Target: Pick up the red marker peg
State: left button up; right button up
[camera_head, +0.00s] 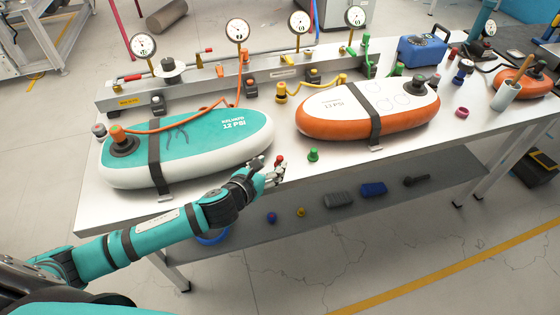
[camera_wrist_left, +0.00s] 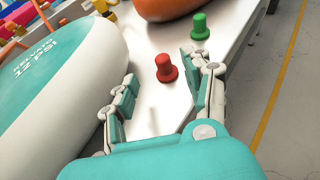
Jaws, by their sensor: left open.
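The red marker peg (camera_wrist_left: 166,69) stands upright on the white table top, and its top also shows in the head view (camera_head: 280,160). My left gripper (camera_head: 268,170) is at the table's front edge, right of the teal board. In the left wrist view my left gripper (camera_wrist_left: 168,95) is open, with the red peg between and just beyond its two fingers, not gripped. In the head view the fingers partly hide the peg. A green peg (camera_head: 313,155) stands just to the right; it also shows in the left wrist view (camera_wrist_left: 200,26). My right gripper is not in view.
A teal inflatable board (camera_head: 200,139) lies strapped on the table (camera_head: 225,179), left of the gripper. An orange and white board (camera_head: 340,112) lies to the right. A metal rail (camera_head: 200,82) with gauges and hoses runs behind. A lower shelf (camera_head: 330,215) holds small items.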

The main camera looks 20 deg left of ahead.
aim_at(279, 160)
pick_arm(q)
jog(key=shift+d+x, duration=0.15)
jog(key=shift+x, duration=1.25)
jog(key=shift+d+x, duration=0.1)
jog(key=shift+x, duration=1.25)
jog(key=shift+r, duration=0.15)
jog(key=shift+c, duration=0.4)
grip_shut()
